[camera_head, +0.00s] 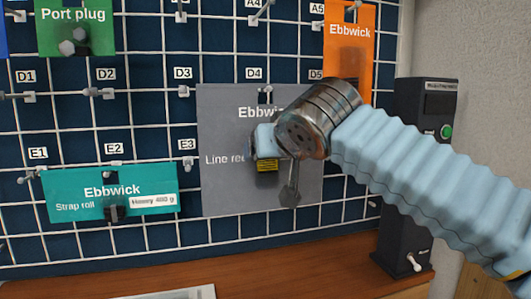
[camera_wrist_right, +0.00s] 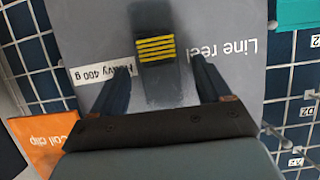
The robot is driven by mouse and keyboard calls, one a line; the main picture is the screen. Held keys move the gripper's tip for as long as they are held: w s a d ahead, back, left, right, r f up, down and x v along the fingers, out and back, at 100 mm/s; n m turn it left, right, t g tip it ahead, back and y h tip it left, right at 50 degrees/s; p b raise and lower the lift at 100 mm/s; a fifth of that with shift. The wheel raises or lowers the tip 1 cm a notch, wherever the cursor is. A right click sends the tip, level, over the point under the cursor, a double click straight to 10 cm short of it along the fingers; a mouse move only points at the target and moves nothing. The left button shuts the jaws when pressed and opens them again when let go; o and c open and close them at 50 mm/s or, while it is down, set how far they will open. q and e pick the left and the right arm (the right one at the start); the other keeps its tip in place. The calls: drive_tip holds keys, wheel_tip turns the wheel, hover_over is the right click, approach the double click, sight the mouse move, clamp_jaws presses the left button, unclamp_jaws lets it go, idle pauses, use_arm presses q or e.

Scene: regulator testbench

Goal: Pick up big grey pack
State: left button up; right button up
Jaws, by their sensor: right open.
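The big grey pack (camera_head: 225,187) is a flat grey card marked Ebbwick and Line reel. It hangs on the wall grid near label D4, and its face fills the middle of the right wrist view (camera_wrist_right: 95,30). A dark block with yellow stripes (camera_wrist_right: 155,48) stands on its face. My right gripper (camera_wrist_right: 160,66) is open in front of the pack, with one finger on each side of the block. No contact is clear. My right wrist hides part of the pack in the head view. My left gripper is not in view.
A teal Strap roll pack (camera_head: 80,190) hangs to the left, a green Port plug pack (camera_head: 75,27) at upper left and an orange Ebbwick pack (camera_head: 350,50) at upper right. A dark box with a green button (camera_head: 410,165) stands at right on the wooden bench (camera_head: 330,270).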

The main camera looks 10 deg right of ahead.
drive_tip(key=shift+c, duration=0.4)
drive_tip(key=shift+r, duration=0.1)
clamp_jaws()
